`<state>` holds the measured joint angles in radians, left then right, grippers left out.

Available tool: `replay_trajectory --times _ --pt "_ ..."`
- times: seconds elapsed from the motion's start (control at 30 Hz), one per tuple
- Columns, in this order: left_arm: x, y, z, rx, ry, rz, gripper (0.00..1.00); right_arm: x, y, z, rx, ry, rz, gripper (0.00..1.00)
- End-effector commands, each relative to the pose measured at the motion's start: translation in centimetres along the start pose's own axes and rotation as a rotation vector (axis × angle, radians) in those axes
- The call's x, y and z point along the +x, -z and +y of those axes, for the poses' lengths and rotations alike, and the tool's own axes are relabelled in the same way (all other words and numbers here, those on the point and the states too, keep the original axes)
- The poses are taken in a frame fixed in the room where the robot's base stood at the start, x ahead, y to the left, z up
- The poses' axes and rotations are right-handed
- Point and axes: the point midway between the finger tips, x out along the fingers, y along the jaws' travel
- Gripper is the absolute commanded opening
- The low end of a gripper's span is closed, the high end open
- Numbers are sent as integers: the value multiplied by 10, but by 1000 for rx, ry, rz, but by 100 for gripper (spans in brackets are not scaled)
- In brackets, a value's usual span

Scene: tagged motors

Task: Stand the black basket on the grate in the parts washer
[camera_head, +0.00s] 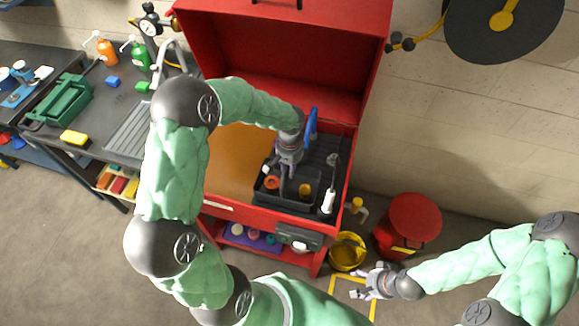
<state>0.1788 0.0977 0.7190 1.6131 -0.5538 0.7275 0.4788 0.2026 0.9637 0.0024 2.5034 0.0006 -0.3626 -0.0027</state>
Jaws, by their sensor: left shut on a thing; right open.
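The black basket (296,207) is at the front right inside the open red parts washer (270,218). It looks upright and holds an orange part (271,183), a yellow part (305,190) and a small white piece. My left gripper (284,183) reaches down over the basket and is shut on it; the exact grip point is hard to see. The dark ribbed grate (328,150) shows behind and to the right of the basket. I cannot tell whether the basket touches the grate. My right gripper (364,285) is open and empty, low in front of the washer's right side.
The washer's raised red lid (285,55) stands behind. Brown liquid (230,160) fills the left of the basin. A blue item (311,125) and a white-handled brush (329,200) are close to the basket. A yellow bucket (347,252) and red bin (412,222) stand at right.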

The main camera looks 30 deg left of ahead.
Motion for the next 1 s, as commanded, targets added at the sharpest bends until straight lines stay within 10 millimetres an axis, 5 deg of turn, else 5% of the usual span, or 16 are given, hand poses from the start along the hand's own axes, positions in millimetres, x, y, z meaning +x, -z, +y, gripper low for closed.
replay_trajectory --times 0.8,0.83,0.9,1.0 --pt "5 2 0 -1 0 5 0 6 0 2 0 0 0 68" --pt "5 2 0 -1 0 5 35 6 0 2 0 0 0 68" --pt "6 2 0 -1 0 4 55 6 0 2 0 0 0 68" --pt "6 1 0 -1 0 3 57 6 0 2 0 0 0 68"
